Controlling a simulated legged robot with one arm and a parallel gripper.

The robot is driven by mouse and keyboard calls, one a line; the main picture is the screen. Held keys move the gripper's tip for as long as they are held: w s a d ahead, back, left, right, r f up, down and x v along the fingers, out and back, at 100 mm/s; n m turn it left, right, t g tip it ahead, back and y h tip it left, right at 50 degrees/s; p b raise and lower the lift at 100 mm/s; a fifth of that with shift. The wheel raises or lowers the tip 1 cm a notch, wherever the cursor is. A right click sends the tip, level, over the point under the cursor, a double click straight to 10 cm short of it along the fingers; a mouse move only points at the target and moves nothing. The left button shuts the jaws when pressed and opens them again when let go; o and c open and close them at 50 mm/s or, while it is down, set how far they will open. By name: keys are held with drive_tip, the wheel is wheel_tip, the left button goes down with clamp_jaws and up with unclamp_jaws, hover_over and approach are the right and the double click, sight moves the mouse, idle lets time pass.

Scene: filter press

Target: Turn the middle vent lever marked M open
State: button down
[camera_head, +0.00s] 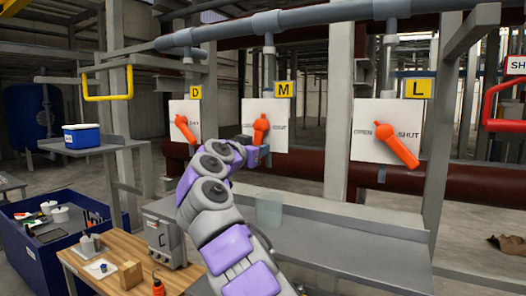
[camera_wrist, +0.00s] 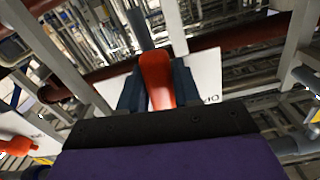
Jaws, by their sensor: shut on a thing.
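The middle orange lever (camera_head: 260,128) is on a white plate (camera_head: 280,140) under the yellow M sign (camera_head: 284,89). It stands close to vertical, its lower end tilted slightly left; the plate's lettering is partly readable, with SHUT at the right. My gripper (camera_head: 262,154) is at the lever's lower end. In the wrist view my gripper (camera_wrist: 158,92) has a dark finger on each side of the orange lever (camera_wrist: 156,75) and is shut on it. The lever's gripped end is partly hidden by the gripper.
The orange D lever (camera_head: 185,129) is at left and the orange L lever (camera_head: 398,146) at right, its lower end towards SHUT. A grey pipe (camera_head: 330,14) runs overhead. A red handle (camera_head: 489,105) is far right.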

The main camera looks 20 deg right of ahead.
drive_tip(key=shift+w+a+r+m+p, duration=0.25)
drive_tip(key=shift+w+a+m+p, duration=0.25)
drive_tip(key=shift+m, duration=0.75)
drive_tip(key=shift+w+a+r+m+p, duration=0.3)
drive_tip(key=shift+w+m+p, duration=0.3)
drive_tip(key=shift+m, duration=0.6)
drive_tip(key=shift+w+a+r+m+p, duration=0.2)
drive_tip(key=shift+w+a+m+p, duration=0.35)
drive_tip(key=shift+m, duration=0.7)
drive_tip(key=shift+s+d, duration=0.1)
drive_tip(key=c, duration=1.2)
unclamp_jaws()
drive_tip(key=shift+c, duration=0.2)
drive_tip(key=o, duration=0.4)
drive_tip(key=shift+w, duration=0.2)
drive_tip(key=shift+c, duration=0.2)
drive_tip(key=shift+s+r, duration=0.1)
drive_tip(key=shift+s, duration=0.1)
drive_tip(key=b+v, duration=0.3)
drive_tip(key=v, duration=1.4)
drive_tip(key=shift+a+b, duration=0.3)
drive_tip(key=shift+b, duration=0.1)
